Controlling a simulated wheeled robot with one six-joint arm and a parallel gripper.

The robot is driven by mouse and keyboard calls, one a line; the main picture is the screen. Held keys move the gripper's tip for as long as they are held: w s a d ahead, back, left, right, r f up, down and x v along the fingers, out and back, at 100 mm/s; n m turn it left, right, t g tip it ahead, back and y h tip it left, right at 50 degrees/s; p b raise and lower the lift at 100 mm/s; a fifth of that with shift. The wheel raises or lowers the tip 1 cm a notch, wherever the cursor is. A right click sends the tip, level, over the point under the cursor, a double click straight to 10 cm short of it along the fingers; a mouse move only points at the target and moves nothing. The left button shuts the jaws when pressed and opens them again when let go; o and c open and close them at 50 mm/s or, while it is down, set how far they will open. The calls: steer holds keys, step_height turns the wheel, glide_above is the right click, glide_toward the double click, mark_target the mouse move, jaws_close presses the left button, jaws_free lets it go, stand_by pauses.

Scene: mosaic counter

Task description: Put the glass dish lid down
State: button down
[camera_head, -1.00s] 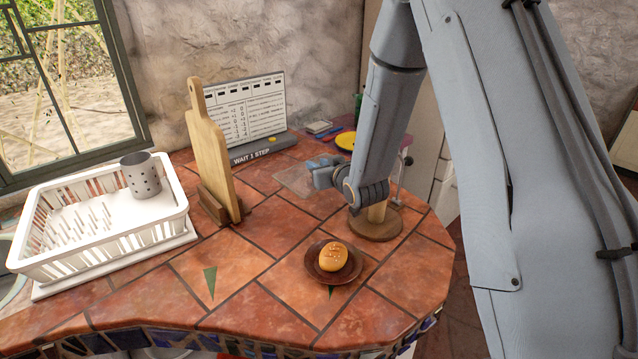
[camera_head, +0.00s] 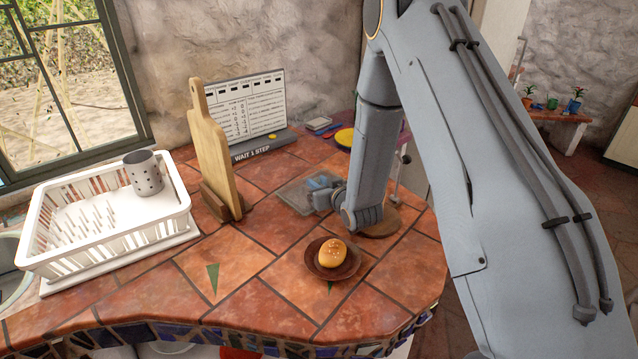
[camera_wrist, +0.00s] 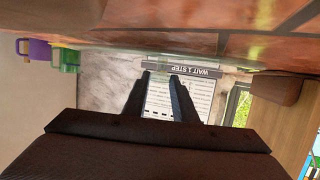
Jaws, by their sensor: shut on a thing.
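The glass dish lid (camera_head: 291,198) is a clear, faintly grey flat pane over the back part of the tiled counter in the head view. My gripper (camera_head: 322,185) is shut on its right side. The lid looks low and close to level; I cannot tell whether it touches the tiles. The wrist view shows the two dark fingers (camera_wrist: 162,76) close up against the counter, with the clear lid hard to make out. My wrist hides part of the area to the right of the lid.
A brown plate (camera_head: 350,269) with a bun (camera_head: 332,252) sits in front of my gripper. A round wooden base (camera_head: 382,226) stands behind my wrist. Left are a cutting board (camera_head: 211,145) and a white dish rack (camera_head: 100,255). A "WAIT 1 STEP" board (camera_head: 255,112) stands behind.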

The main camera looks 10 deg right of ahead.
steer(key=shift+f, duration=0.15)
steer(key=c, duration=1.4)
jaws_free()
steer(key=shift+c, duration=0.2)
